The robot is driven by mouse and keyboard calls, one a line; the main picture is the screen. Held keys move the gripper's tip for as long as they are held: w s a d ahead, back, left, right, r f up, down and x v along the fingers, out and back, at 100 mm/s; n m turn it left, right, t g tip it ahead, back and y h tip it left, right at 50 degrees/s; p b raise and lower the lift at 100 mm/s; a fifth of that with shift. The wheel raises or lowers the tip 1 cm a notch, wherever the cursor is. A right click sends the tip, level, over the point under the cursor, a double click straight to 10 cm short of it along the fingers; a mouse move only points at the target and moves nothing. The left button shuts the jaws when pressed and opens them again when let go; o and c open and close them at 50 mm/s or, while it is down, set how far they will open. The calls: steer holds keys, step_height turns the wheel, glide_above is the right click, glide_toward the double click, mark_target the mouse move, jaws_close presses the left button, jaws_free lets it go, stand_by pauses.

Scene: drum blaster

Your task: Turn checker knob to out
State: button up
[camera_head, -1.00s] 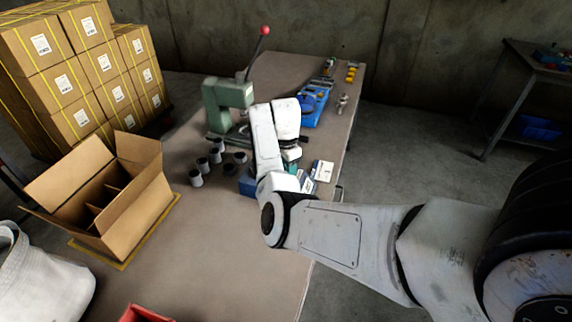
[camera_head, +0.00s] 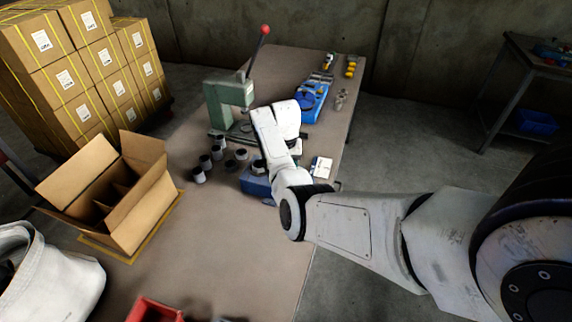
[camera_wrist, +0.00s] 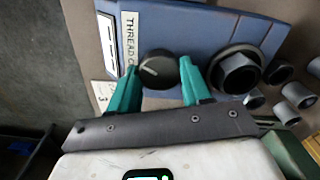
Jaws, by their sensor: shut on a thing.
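The blue checker box (camera_head: 256,187) sits on the workbench, partly hidden by my arm in the head view. In the wrist view its blue face (camera_wrist: 200,28) carries a round black knob (camera_wrist: 157,68) with a white pointer line. A white label (camera_wrist: 129,38) beside the knob reads "THREAD G…", the rest hidden by a finger. My gripper (camera_wrist: 158,66) has its teal fingers on either side of the knob and is shut on it. A large dark ring with a hexagonal grey part (camera_wrist: 237,70) is to the right of the knob. In the head view the fingers are hidden behind my arm.
Several dark cylindrical parts (camera_head: 199,174) stand left of the checker. A green lever press (camera_head: 222,103) and a blue device (camera_head: 311,100) are behind it. White cards (camera_head: 321,167) lie to its right. An open carton (camera_head: 152,190) stands at left; the front bench is mostly clear.

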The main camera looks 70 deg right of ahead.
steer(key=n+p, duration=0.1)
steer(key=n, duration=0.4)
steer(key=shift+n, duration=0.3)
stand_by(0.4)
steer(key=o, duration=1)
steer(key=shift+o, duration=0.2)
step_height(320, 180, up, 11)
steer(key=shift+b, duration=0.35)
steer(key=shift+a+f, duration=0.1)
steer(key=shift+f, duration=0.05)
